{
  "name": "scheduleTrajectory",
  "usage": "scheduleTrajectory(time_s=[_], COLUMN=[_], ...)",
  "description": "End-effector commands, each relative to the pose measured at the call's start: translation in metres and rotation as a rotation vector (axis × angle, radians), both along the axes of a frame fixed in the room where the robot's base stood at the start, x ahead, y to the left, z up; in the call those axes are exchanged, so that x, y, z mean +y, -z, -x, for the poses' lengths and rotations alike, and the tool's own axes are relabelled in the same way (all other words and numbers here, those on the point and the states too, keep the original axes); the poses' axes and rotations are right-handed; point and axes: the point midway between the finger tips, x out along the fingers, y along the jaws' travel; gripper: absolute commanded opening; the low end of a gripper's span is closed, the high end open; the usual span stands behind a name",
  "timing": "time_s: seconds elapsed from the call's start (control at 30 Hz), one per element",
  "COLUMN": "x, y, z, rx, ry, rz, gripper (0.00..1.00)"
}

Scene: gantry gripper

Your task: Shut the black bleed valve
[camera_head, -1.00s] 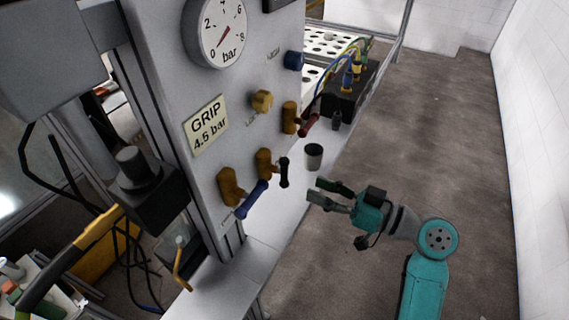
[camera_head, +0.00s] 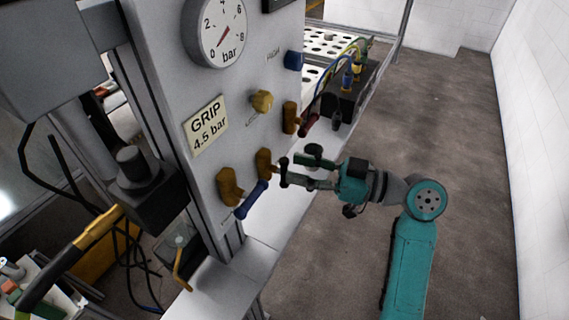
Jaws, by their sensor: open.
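The black bleed valve has a brass body (camera_head: 265,163) on the grey panel and a short black handle (camera_head: 284,173) hanging roughly upright at its right end. My gripper (camera_head: 299,170) is open and points left at this handle. Its fingertips are close to the handle's right side; I cannot tell whether they touch it or are at its depth. Nothing shows between the fingers.
A blue-handled valve (camera_head: 250,200) sits just lower left and a red-handled one (camera_head: 308,123) upper right. A yellow knob (camera_head: 262,101), a pressure gauge (camera_head: 215,32) and a GRIP label (camera_head: 206,125) are on the panel. Open floor (camera_head: 460,150) lies to the right.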

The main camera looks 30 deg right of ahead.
Motion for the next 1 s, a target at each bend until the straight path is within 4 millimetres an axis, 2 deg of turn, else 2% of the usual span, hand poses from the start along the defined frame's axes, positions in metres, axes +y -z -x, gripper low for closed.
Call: scheduleTrajectory(time_s=[0.1,0.3,0.67,0.7,0.87,1.0], x=[0.013,0.025,0.028,0.028,0.027,0.027], y=[0.0,0.0,0.0,0.0,0.0,0.0], z=[-0.011,-0.022,-0.025,-0.025,-0.025,-0.025], rx=[0.0,0.001,0.001,0.001,0.001,0.001], ry=[-0.004,-0.001,0.001,0.001,0.001,0.001], rz=[0.0,-0.001,-0.001,-0.001,-0.001,-0.001], gripper=[0.41,0.41,0.41,0.39,0.0,0.0])
